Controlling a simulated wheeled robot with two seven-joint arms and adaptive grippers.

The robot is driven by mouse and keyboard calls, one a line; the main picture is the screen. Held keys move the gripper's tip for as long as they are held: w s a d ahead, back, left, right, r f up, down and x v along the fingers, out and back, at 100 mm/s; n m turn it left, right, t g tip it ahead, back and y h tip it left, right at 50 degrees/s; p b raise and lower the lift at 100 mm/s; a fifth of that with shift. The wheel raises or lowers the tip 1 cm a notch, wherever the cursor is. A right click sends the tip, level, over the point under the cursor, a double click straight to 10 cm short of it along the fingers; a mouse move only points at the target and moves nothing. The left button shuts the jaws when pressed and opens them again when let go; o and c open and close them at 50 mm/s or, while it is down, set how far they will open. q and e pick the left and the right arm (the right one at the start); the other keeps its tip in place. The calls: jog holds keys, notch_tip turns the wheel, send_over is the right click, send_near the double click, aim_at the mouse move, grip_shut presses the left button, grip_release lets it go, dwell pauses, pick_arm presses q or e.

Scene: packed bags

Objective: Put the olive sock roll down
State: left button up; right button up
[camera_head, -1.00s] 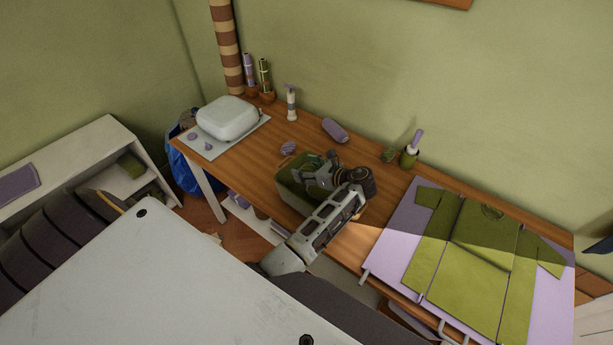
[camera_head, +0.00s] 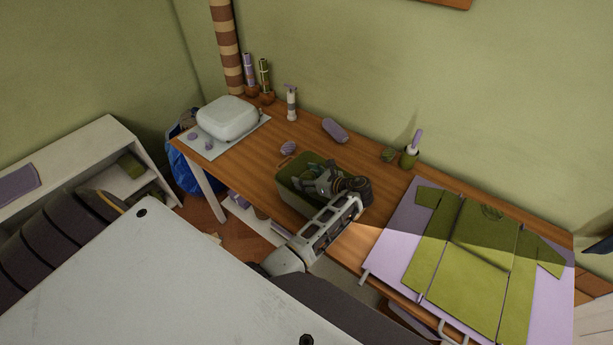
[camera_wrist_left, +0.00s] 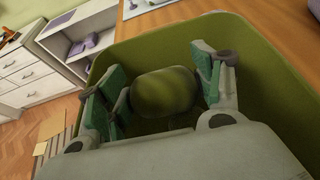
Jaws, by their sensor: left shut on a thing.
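The olive sock roll (camera_wrist_left: 163,92) is between the two fingers of my left gripper (camera_wrist_left: 160,88) in the left wrist view, and the fingers are shut on it. The gripper and roll are inside an open olive-green bin (camera_wrist_left: 268,62), whose walls surround them. The dark floor of the bin shows below the roll; I cannot tell whether the roll touches it. In the head view my left gripper (camera_head: 318,180) reaches into the same bin (camera_head: 291,193) on the wooden table, and the roll is hard to make out there. My right gripper is not in view.
A purple roll (camera_head: 288,148) lies just behind the bin on the wooden table (camera_head: 250,170). A purple case (camera_head: 335,130) and a small pump bottle (camera_head: 291,103) are farther back. A white rounded box (camera_head: 227,117) stands left. A green shirt (camera_head: 480,245) lies on a lilac board at right.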

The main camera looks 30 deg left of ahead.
pick_arm(q)
jog(key=shift+f, duration=0.25)
jog(key=o, duration=1)
jog(key=shift+r, duration=0.3)
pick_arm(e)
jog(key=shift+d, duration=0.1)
